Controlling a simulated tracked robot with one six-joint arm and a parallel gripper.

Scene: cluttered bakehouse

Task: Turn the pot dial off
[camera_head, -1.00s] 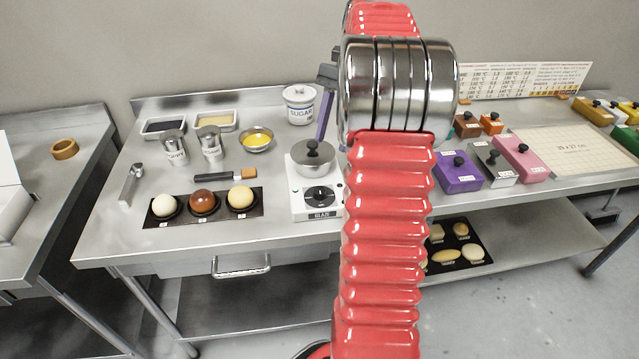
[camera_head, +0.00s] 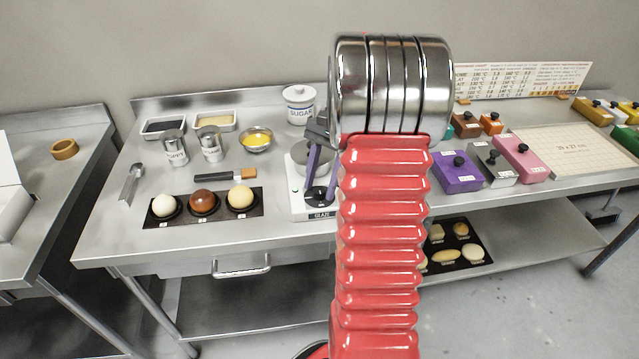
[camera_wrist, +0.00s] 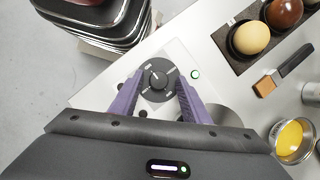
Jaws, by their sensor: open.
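The pot dial is a black round knob (camera_wrist: 158,79) on a dark disc on the white front of the glaze warmer (camera_wrist: 178,55). In the head view the warmer (camera_head: 298,205) stands on the steel table, and its dial is partly hidden by my gripper. The steel pot (camera_head: 300,158) on it is partly covered by my arm. My gripper (camera_wrist: 156,92) is open, its two purple fingers on either side of the dial; I cannot tell whether they touch it. It also shows in the head view (camera_head: 318,190). A green light (camera_wrist: 195,74) shows beside the dial.
A tray with three round glazed samples (camera_head: 205,220) and a brush (camera_head: 225,176) lie left of the warmer. A sugar jar (camera_head: 298,105) and bowl of yellow liquid (camera_head: 256,139) stand behind. A purple box (camera_head: 458,172) is to the right.

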